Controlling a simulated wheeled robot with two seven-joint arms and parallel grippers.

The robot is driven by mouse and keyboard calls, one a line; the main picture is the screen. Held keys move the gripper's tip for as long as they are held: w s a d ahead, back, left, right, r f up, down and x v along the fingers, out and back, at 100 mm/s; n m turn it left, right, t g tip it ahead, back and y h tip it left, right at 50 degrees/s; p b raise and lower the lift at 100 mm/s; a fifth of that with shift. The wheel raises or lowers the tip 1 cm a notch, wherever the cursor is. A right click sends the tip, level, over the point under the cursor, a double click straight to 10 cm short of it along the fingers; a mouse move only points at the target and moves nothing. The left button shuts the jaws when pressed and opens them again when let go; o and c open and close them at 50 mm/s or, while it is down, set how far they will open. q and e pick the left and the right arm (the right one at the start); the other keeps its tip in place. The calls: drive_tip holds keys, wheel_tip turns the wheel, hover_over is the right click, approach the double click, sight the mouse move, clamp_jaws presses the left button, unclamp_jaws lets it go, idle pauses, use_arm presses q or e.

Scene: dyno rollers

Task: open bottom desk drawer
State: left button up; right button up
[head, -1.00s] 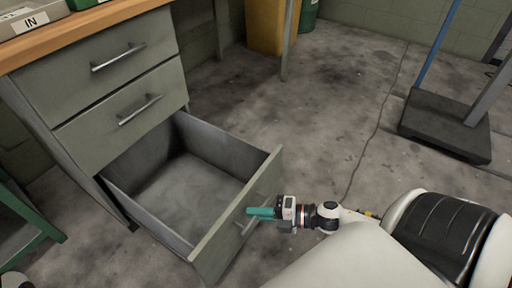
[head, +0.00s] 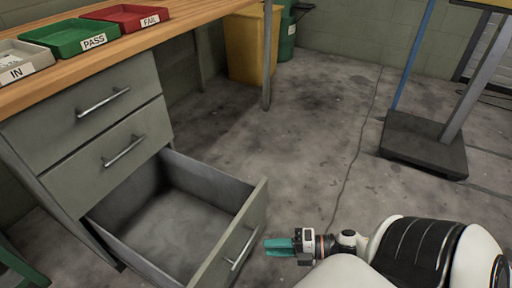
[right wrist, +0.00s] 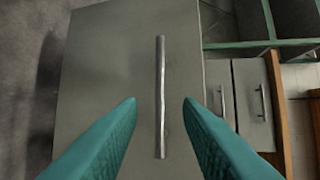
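The grey desk's bottom drawer (head: 180,222) is pulled far out and its empty inside shows. Its front panel carries a metal bar handle (head: 240,249). My right gripper (head: 270,246) is just right of that front panel and points at it. In the right wrist view, the gripper's teal fingers (right wrist: 160,104) are spread apart. The handle (right wrist: 161,95) shows upright in the gap between them, beyond the tips, and nothing is gripped. My left gripper is not in view.
Two shut drawers (head: 118,138) are above the open one. The wooden desktop (head: 150,38) bears trays. A yellow bin (head: 252,45) stands behind, and a dark-based stand (head: 425,145) is at the right. The floor between (head: 310,140) is clear except for a thin cable-like line.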

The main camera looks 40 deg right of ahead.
drive_tip(key=shift+p+v, duration=0.35)
drive_tip(key=shift+v, duration=1.65)
drive_tip(key=shift+r, duration=0.1)
